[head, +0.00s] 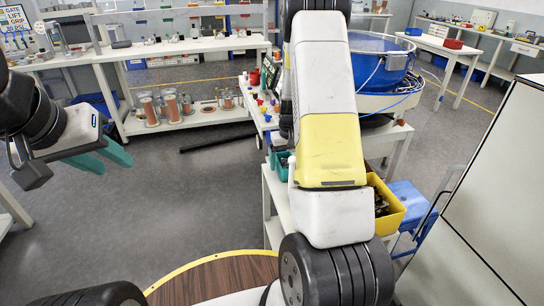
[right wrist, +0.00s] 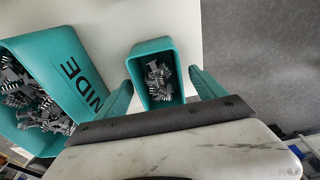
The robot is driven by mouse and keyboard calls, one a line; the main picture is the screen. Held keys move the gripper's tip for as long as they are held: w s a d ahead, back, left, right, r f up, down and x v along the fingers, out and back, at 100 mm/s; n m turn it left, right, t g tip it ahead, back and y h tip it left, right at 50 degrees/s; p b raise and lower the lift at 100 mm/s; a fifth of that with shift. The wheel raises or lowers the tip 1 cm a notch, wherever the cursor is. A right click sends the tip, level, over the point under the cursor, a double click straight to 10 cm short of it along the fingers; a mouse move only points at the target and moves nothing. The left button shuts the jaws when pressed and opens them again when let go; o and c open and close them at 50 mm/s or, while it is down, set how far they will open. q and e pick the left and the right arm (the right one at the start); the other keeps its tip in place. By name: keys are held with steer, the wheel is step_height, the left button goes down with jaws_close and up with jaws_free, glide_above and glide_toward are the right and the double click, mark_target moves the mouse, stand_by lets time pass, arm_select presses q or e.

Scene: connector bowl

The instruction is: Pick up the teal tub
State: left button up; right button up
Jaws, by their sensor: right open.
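In the right wrist view a small teal tub (right wrist: 137,68) holding grey connectors stands on a pale surface. My right gripper (right wrist: 160,82) is open, with one teal finger on each side of this tub. Contact between the fingers and the tub cannot be told. A larger teal tub (right wrist: 82,72) with dark lettering and similar connectors stands to its left. In the head view my right arm hides the right gripper, and part of a teal container (head: 282,168) shows beside the arm. My left gripper (head: 112,163) is open and empty over the floor at the left.
A yellow bin (head: 391,214) with dark parts sits right of my right arm, near a blue bowl (head: 385,70) and a blue step stool (head: 412,205). A pale panel (head: 490,190) stands at the right. A shelf bench (head: 165,48) runs along the back left.

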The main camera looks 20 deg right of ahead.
steer(key=c, duration=1.5)
